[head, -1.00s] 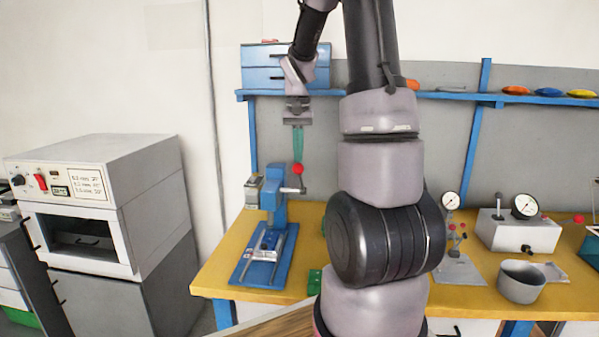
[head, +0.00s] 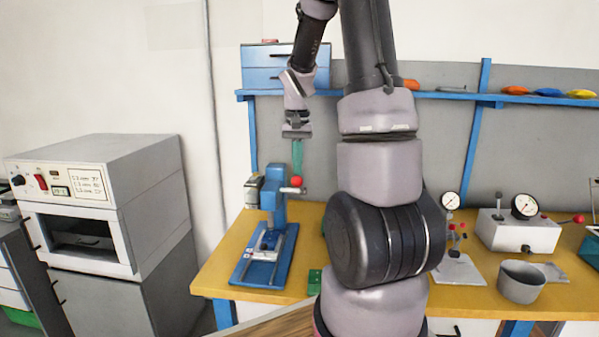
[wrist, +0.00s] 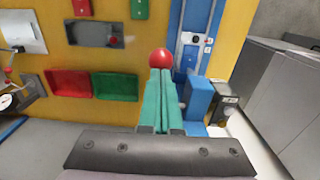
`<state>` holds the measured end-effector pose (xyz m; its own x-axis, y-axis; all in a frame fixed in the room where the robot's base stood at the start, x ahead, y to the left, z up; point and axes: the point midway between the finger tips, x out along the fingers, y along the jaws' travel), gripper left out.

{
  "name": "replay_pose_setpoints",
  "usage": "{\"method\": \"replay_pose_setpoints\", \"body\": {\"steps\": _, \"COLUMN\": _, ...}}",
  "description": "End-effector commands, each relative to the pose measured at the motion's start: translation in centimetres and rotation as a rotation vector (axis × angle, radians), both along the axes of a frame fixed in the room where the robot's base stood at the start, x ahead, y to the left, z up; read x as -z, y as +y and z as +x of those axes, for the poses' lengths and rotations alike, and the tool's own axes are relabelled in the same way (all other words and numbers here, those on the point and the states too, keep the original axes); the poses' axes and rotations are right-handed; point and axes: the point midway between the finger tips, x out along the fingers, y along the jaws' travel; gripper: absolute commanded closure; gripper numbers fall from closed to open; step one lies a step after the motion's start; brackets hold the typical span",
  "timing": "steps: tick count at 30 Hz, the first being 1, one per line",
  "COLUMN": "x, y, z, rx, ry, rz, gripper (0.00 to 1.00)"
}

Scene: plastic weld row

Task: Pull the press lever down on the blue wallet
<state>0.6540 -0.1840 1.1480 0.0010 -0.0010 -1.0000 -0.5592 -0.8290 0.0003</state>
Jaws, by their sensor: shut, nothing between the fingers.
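The blue press (head: 276,205) stands at the left end of the yellow bench. Its lever ends in a red ball (head: 296,181) to the right of the press head. My gripper (head: 297,174) points down with its green fingers shut and empty, tips right at the top of the ball. In the wrist view the closed fingertips (wrist: 160,73) meet the red ball (wrist: 161,59), and the blue press body (wrist: 199,98) is beside them. A blue piece, perhaps the wallet (head: 269,239), lies on the press base below the head; its outline is unclear.
A grey oven-like cabinet (head: 100,175) stands left of the yellow bench (head: 215,275). Red (wrist: 68,83) and green (wrist: 115,87) trays and a gauge device (wrist: 22,32) show in the wrist view. A blue shelf (head: 455,95) runs behind.

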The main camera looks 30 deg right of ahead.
Motion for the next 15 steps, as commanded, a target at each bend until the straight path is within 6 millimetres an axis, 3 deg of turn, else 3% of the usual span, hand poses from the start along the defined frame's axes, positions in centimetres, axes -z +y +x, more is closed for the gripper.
{"method": "replay_pose_setpoints", "body": {"steps": 15, "x": 0.85, "y": 0.29, "z": -0.44, "rx": 0.0, "ry": 0.003, "rz": 0.001, "gripper": 1.0}}
